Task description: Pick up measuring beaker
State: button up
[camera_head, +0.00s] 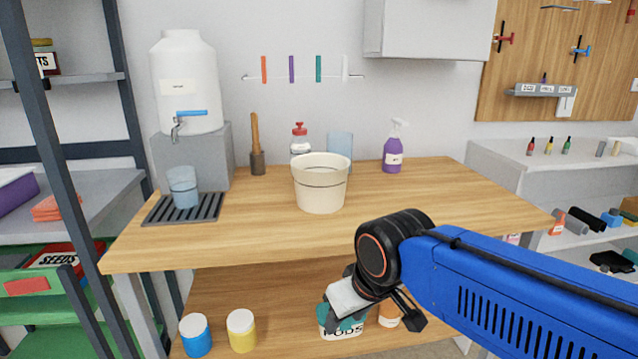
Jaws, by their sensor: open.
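A translucent blue beaker (183,188) stands upright on a dark slatted drip tray (212,212) at the left of the wooden table, below the tap of a white water tank. A second translucent bluish vessel (341,146) stands at the back of the table, its lower part hidden by the cream pot. I cannot tell measuring marks on either. My gripper (372,302) is open, low in front of the table's front edge, far to the right of the beaker on the tray and apart from both vessels. Its fingers are partly hidden.
A cream pot (321,185) stands mid-table; a red-capped bottle (299,139), brown pestle-like tool (256,148) and purple spray bottle (393,150) are behind. Blue (196,337), yellow (241,331) and teal (340,323) containers sit below. The table's right part is clear.

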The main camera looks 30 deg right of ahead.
aim_at(182, 181)
jog(key=j+z, duration=0.2)
jog(key=j, duration=3.3)
jog(key=i+j, duration=0.2)
jog(key=i, duration=0.25)
